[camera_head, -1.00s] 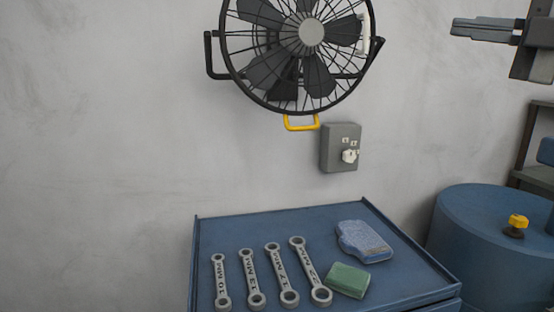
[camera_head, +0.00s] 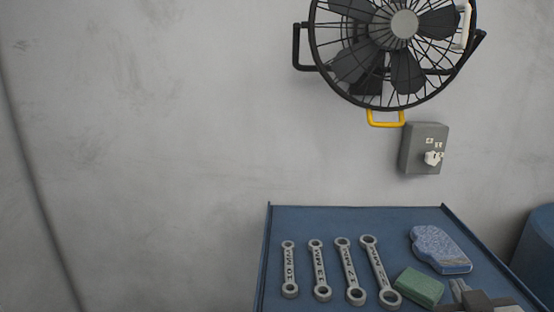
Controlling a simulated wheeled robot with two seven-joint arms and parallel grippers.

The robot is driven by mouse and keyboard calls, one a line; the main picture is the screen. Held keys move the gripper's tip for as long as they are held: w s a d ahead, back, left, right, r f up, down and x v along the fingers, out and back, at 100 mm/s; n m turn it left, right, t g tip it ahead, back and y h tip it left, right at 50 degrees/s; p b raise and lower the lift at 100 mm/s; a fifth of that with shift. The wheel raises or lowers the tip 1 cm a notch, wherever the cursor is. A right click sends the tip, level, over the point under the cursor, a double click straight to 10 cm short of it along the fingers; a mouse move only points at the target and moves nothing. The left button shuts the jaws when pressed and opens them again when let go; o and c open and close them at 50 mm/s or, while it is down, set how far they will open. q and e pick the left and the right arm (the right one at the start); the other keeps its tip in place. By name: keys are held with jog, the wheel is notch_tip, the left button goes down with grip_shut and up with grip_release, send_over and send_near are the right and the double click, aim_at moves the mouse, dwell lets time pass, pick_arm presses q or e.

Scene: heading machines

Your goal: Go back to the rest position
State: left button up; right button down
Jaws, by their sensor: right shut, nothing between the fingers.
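My right gripper (camera_head: 462,290) shows at the bottom right edge of the head view. Its fingers are shut with nothing between them. It is in front of the blue cabinet top, close to the right of the green block in the picture. The rest of the right arm is cut off by the lower edge. My left gripper is not in view.
A blue cabinet top (camera_head: 340,218) holds several wrenches (camera_head: 318,270), a green block (camera_head: 420,287) and a blue cloth-like piece (camera_head: 441,249). A fan (camera_head: 404,25) and a grey switch box (camera_head: 424,148) are on the wall. A blue drum (camera_head: 538,250) stands at right.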

jog(key=s+a+f+n+g+y, duration=0.1)
jog(key=s+a+f+g+y, duration=0.2)
jog(key=s+a+f+g, duration=0.5)
jog(key=s+a+f+n+g+y, duration=0.1)
jog(key=s+a+f+g+y, duration=0.2)
jog(key=s+f, duration=0.8)
jog(key=w+a+f+t+y, duration=0.1)
jog(key=w+a+f+t, duration=0.2)
jog(key=a+t, duration=0.3)
jog(key=shift+w+a+f+n+y, duration=0.3)
jog(key=shift+w+f+y, duration=0.1)
jog(key=shift+w, duration=0.5)
jog(key=shift+d, duration=0.1)
